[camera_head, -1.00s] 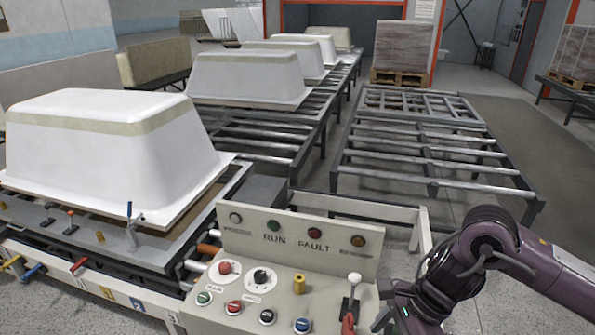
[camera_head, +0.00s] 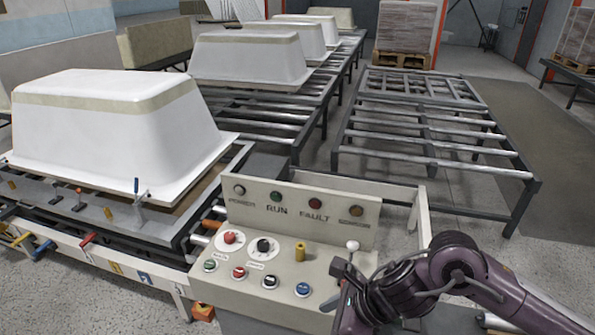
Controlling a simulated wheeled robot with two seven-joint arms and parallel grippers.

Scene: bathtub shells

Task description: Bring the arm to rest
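My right arm (camera_head: 455,268), dark purple, comes in from the lower right and is bent over the right end of the control panel (camera_head: 232,284). Its wrist end (camera_head: 368,300) points down by the panel's lever, whose white knob (camera_head: 352,245) shows just above it. The wrist covers the lever's lower part. The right gripper's fingertips cannot be made out, so I cannot tell whether it is open or holds anything. My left gripper is not in view.
A white bathtub shell (camera_head: 110,130) sits on the clamp table at left. More shells (camera_head: 250,60) stand on the roller conveyor behind. An empty roller frame (camera_head: 430,130) lies at centre right. Pallets with wrapped stacks (camera_head: 405,30) stand at the back. Floor at right is clear.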

